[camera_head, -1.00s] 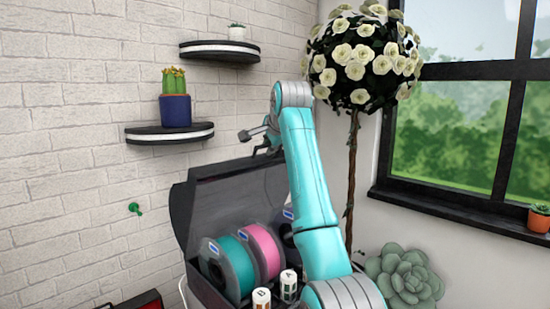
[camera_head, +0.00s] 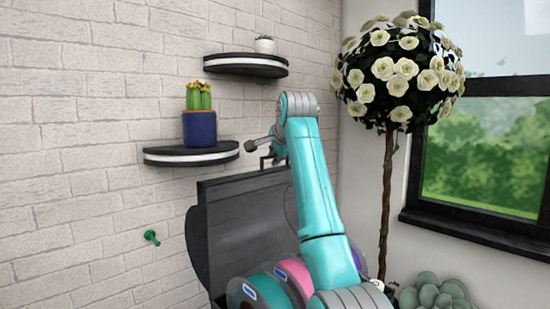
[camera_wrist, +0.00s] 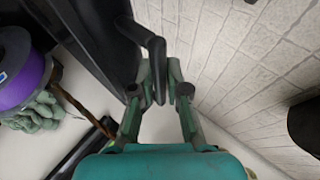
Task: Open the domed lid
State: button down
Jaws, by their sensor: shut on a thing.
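The domed lid (camera_head: 242,218) is dark grey and stands raised, nearly upright, close to the brick wall in the head view. It also shows as a dark panel at the upper left of the wrist view (camera_wrist: 88,40). Its black bar handle (camera_wrist: 157,62) runs between my gripper's fingers (camera_wrist: 158,92) in the wrist view. My gripper is shut on this handle. In the head view my gripper (camera_head: 268,150) is at the lid's top edge, partly hidden by my teal arm.
A teal spool (camera_head: 258,291) and a pink spool (camera_head: 296,276) stand in front of the lid. A purple spool (camera_wrist: 22,75) shows in the wrist view. The lower wall shelf (camera_head: 190,155) with a potted cactus (camera_head: 199,125) is close to the gripper's left. A flowering tree (camera_head: 388,150) stands at right.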

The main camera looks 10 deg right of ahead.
jog(key=c, duration=1.2)
grip_release()
jog(key=v, duration=1.2)
jog(key=shift+s, duration=0.1)
